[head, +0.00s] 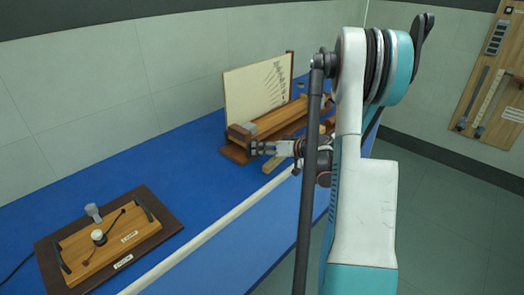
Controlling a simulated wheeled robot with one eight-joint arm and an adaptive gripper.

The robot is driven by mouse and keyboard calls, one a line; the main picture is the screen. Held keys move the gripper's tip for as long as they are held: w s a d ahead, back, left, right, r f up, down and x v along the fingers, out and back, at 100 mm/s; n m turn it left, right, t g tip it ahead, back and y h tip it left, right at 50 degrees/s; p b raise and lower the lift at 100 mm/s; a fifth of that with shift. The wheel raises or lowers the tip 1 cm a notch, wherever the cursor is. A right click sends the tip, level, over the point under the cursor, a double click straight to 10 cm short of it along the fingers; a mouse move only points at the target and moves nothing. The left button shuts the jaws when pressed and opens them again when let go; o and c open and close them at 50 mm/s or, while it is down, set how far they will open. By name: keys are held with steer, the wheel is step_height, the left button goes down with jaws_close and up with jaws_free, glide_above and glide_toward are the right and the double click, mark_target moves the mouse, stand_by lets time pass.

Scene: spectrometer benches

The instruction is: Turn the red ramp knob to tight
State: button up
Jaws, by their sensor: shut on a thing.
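The wooden ramp device (285,122) stands on the blue bench, with a long wooden rail and a grey block at its near end. My gripper (254,148) reaches in from the right and is at the near, low end of this device, beside its wooden base. Its jaws are shut on the small ramp knob there. The jaws cover the knob, so its red colour and its angle cannot be made out. My arm hides the right part of the bench.
A cream panel (258,88) with a dark fan-shaped print stands behind the ramp. A wooden board with a white knob (98,236) and a dark tray lies at the bench's near left. A pale rail runs along the bench front. The blue bench top (165,165) between is clear.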

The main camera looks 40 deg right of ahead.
steer(key=shift+m, duration=0.3)
steer(key=o, duration=1)
steer(key=shift+o, duration=0.2)
steer(key=shift+d, duration=0.1)
steer(key=v, duration=1.2)
steer(key=shift+d, duration=0.1)
